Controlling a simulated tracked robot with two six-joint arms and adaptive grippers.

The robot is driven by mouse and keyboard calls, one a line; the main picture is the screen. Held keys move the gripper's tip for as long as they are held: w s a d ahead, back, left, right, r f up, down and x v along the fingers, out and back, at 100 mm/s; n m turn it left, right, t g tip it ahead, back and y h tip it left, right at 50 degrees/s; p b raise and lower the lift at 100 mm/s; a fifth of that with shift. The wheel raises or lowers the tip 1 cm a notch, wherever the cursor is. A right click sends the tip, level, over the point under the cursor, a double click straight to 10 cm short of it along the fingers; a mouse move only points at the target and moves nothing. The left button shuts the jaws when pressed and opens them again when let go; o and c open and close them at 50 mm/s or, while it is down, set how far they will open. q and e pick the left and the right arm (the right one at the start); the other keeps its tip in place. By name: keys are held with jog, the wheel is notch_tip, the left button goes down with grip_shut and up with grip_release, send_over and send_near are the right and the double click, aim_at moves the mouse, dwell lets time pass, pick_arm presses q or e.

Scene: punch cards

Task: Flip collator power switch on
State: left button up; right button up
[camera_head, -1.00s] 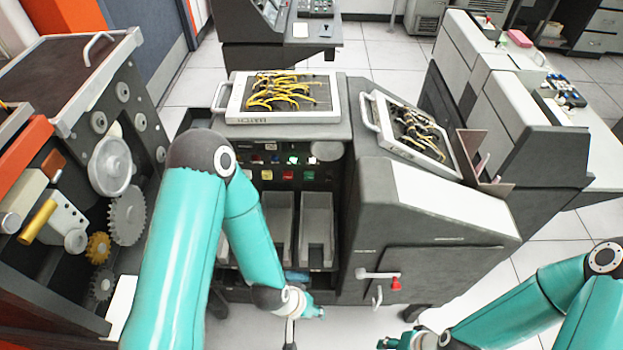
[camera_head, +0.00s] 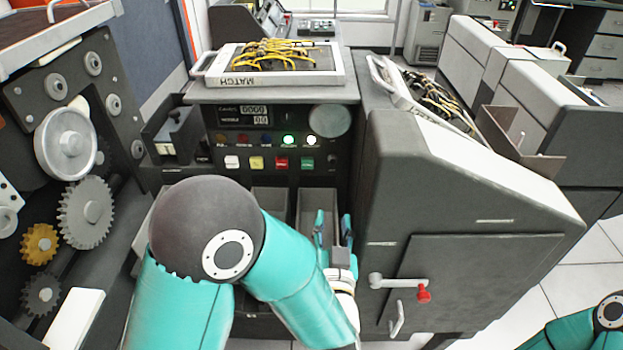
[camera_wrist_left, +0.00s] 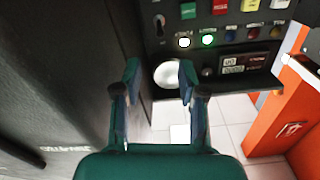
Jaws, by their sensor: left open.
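The collator's dark control panel (camera_head: 275,145) faces me, with counters, a row of lamps and coloured buttons. My left gripper (camera_head: 333,216) is open and empty, pointing up in front of the card bins below the panel's right end. In the left wrist view the open fingers (camera_wrist_left: 159,68) frame the round pale dial (camera_wrist_left: 170,74), and nothing is between them. A small dark switch-like fitting (camera_wrist_left: 159,22) sits beside the green button (camera_wrist_left: 188,10), apart from the fingertips; I cannot tell its position. My right gripper is out of view.
A wired plugboard (camera_head: 280,80) lies on top of the collator. The sloped grey housing (camera_head: 450,190) with a red-knobbed handle (camera_head: 423,293) stands close on the right. Geared machinery (camera_head: 85,210) stands at the left. An orange cabinet (camera_wrist_left: 275,110) shows in the left wrist view.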

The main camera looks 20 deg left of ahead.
aim_at(333, 160)
pick_arm(q)
jog(key=p+x, duration=0.3)
jog(key=x, duration=1.3)
jog(key=shift+w, duration=0.25)
jog(key=shift+a, duration=0.1)
